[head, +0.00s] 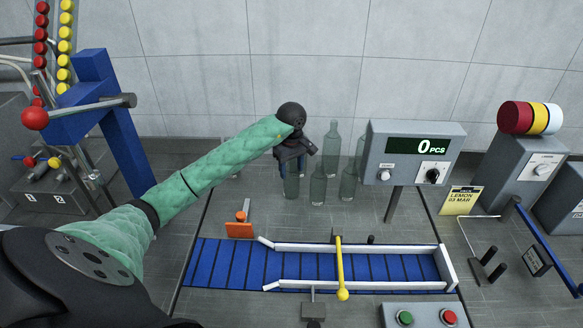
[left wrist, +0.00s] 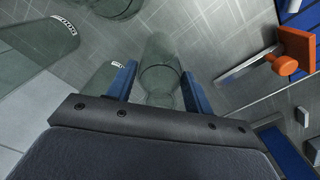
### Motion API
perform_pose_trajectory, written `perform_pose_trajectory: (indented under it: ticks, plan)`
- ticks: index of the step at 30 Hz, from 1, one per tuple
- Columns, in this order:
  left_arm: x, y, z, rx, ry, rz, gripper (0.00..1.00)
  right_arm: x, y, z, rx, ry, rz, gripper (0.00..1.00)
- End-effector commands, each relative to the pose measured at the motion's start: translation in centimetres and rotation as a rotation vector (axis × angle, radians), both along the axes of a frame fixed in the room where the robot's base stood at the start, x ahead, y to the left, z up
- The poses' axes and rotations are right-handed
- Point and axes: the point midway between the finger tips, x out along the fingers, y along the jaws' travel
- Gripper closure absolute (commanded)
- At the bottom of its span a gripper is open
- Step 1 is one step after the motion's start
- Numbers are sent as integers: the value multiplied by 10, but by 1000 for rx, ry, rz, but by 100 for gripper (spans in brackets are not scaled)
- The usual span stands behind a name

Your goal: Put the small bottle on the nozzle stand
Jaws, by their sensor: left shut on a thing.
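Several greenish glass bottles stand in a group on the grey table behind the belt. My left gripper (head: 291,166) is over the group's left front side. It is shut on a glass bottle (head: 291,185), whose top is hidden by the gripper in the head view. In the left wrist view this bottle (left wrist: 160,75) shows between the two blue fingers (left wrist: 158,90). I cannot tell whether its base touches the table. Another bottle (head: 318,188) stands just to its right. I cannot make out a nozzle stand for sure. My right gripper is not in view.
A blue belt (head: 220,262) with white guide rails and a yellow bar (head: 340,270) lies in front. An orange flag piece (head: 240,230) stands at its left. A counter box (head: 414,153) reading 0 PCS stands to the right of the bottles. Bare table lies between bottles and belt.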

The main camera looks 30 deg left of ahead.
Motion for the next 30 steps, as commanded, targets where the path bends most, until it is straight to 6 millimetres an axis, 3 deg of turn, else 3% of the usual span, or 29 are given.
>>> perform_pose_trajectory:
  ticks: [6,7,9,10,24,27,30]
  plan:
    - [0,0,-2,0,0,0,90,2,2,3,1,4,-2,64]
    - [0,0,-2,0,0,0,43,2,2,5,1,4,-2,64]
    - [0,0,-2,0,0,0,29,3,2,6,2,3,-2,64]
    - [0,0,-2,0,0,0,27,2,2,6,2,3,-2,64]
    - [0,0,1,-1,0,0,27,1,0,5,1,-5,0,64]
    - [1,0,5,1,-1,0,27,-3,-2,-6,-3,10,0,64]
    - [0,0,11,1,0,0,27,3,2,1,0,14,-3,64]
